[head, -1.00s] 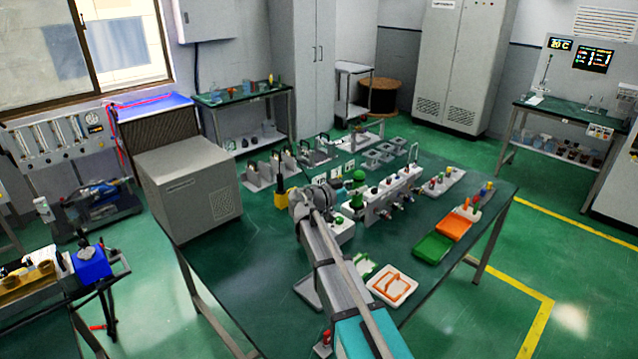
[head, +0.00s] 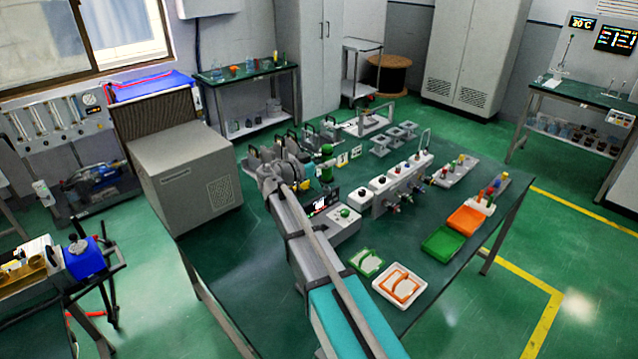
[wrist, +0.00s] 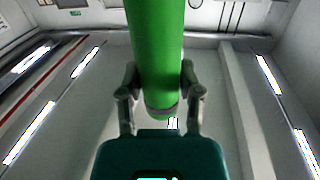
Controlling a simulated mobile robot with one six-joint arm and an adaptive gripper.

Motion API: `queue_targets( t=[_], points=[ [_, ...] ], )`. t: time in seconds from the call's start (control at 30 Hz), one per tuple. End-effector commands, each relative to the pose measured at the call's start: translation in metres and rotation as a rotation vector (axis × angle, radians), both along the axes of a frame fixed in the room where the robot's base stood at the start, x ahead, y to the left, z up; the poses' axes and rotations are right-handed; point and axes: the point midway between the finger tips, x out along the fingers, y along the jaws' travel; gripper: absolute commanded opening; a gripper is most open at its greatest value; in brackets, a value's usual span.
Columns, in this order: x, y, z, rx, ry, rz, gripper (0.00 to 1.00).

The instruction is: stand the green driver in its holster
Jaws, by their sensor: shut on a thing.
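The green driver (wrist: 157,45) is between the two fingers of my gripper (wrist: 159,80) in the wrist view, which shows a thick green cylinder with a grey ring at its near end. The gripper is shut on it. In the head view a green upright shape (head: 326,165) beside the end of my arm appears to be this driver, above or in front of the table's back half. My fingers are too small to make out there. I cannot pick out the holster for certain; my arm covers part of the table.
A large grey box (head: 185,175) stands at the table's left. A white valve block (head: 385,188), a control box with a green knob (head: 345,212), and green (head: 443,241) and orange (head: 467,218) trays lie to the right. Grey stands (head: 395,137) are behind. The front left of the table is clear.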

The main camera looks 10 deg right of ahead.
Motion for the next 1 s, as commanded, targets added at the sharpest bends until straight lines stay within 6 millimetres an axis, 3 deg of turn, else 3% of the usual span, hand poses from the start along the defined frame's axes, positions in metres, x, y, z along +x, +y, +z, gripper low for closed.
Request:
queue_targets(
  t=[0.47, 0.67, 1.0],
  points=[
    [0.002, 0.013, -0.006, -0.002, -0.001, 0.024, 0.0],
    [0.008, 0.014, -0.026, -0.001, 0.0, 0.048, 0.0],
    [0.029, 0.012, -0.08, -0.002, 0.002, 0.117, 0.0]
  ],
)
